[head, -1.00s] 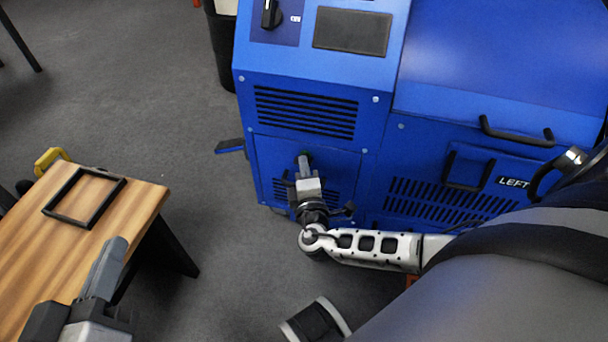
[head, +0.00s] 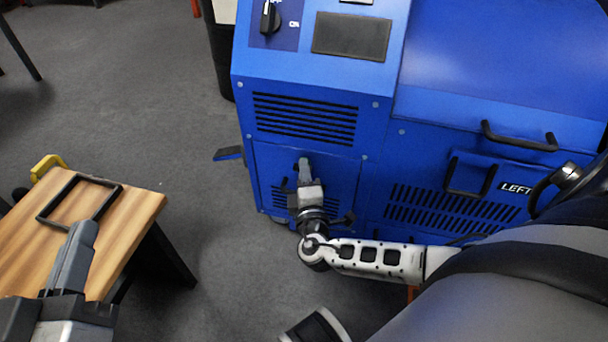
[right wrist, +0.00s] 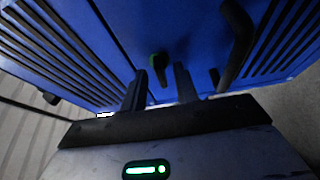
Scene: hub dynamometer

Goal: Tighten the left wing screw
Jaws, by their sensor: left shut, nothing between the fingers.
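The blue dynamometer cabinet (head: 310,85) fills the upper right of the head view. My right gripper (head: 304,170) is at its lower front panel, and its fingertips partly hide what is there. In the right wrist view the right gripper (right wrist: 160,88) has its two dark fingers apart. A small dark and green knob-like part (right wrist: 158,64), possibly the wing screw, shows between and beyond the fingertips, apart from them as far as I can see. I cannot tell its turn. My left gripper (head: 76,255) is shut and empty over the wooden table at lower left.
The wooden table (head: 140,215) carries a black frame (head: 58,215) and has a yellow item (head: 46,166) at its far edge. A dark bar handle (right wrist: 236,45) stands right of the fingers in the wrist view. Grey floor lies open between table and cabinet.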

